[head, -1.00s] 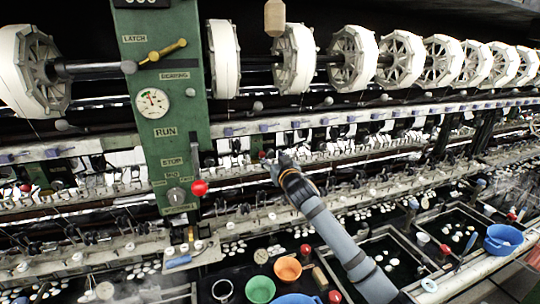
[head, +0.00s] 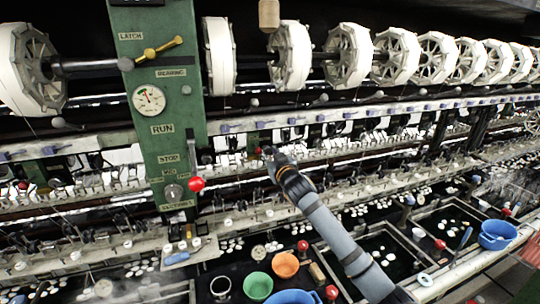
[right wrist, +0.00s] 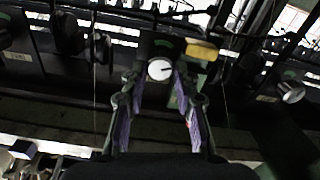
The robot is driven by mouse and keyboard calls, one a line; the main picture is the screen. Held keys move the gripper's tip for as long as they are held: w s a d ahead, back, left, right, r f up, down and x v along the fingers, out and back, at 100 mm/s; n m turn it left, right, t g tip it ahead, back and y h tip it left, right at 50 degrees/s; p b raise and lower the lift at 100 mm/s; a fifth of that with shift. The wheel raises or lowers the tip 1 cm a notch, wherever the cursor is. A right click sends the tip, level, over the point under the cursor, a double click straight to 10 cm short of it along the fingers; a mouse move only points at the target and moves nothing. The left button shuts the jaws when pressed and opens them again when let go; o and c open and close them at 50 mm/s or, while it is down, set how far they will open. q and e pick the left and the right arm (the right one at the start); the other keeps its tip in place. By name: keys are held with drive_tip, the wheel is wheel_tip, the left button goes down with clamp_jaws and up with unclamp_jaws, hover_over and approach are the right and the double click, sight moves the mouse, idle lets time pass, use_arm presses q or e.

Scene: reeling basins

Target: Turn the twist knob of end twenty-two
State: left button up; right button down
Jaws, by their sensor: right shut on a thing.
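My right gripper (head: 267,153) reaches in from the lower right to the row of fittings on the machine, right of the green panel. In the right wrist view its two purple-padded fingers (right wrist: 160,80) stand either side of a small round white knob (right wrist: 160,69) with a dark pointer mark, and they are shut on it. The knob sits in front of a dark green plate (right wrist: 163,46). In the head view the gripper hides the knob. No end number is readable there. My left gripper is not in view.
A green control panel (head: 160,105) with a red-balled lever (head: 195,184) stands left of my arm. White reels (head: 289,55) run along above. Below are dark basins, a green bowl (head: 258,287), an orange bowl (head: 285,265) and a blue basin (head: 498,235). A yellow piece (right wrist: 201,50) sits right of the knob.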

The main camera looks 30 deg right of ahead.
drive_tip(key=shift+f+n, duration=0.1)
drive_tip(key=shift+n, duration=0.8)
drive_tip(key=n, duration=0.4)
drive_tip(key=shift+n, duration=0.3)
drive_tip(key=n, duration=0.5)
drive_tip(key=shift+n, duration=0.4)
